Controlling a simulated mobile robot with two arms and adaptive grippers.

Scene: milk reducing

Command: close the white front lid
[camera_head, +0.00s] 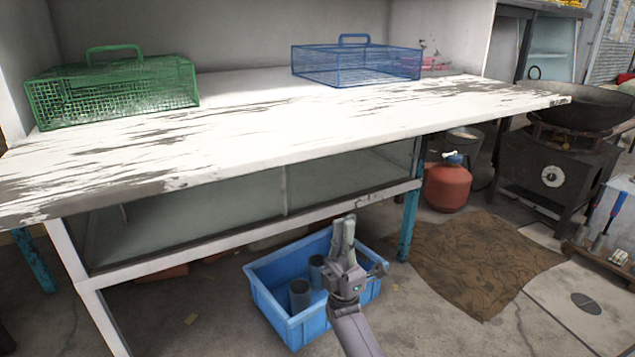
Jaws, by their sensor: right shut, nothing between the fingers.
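A white board with worn, dark-streaked paint (290,130) lies roughly flat in front of a white cabinet with upright side walls. It looks like the white front lid, folded down; its hinge is not clear to see. My right gripper (343,222) is shut and empty, pointing up. In the picture it shows below the board's front edge and in front of a blue crate; I see no contact with the board. My left gripper is not in view.
A green wire basket (112,92) and a blue wire basket (357,65) stand on the white surface. Below are the blue plastic crate (276,309) and a red gas bottle (447,187). A wok (590,106) on a stove stands at right. A brown cloth (480,262) lies on the floor.

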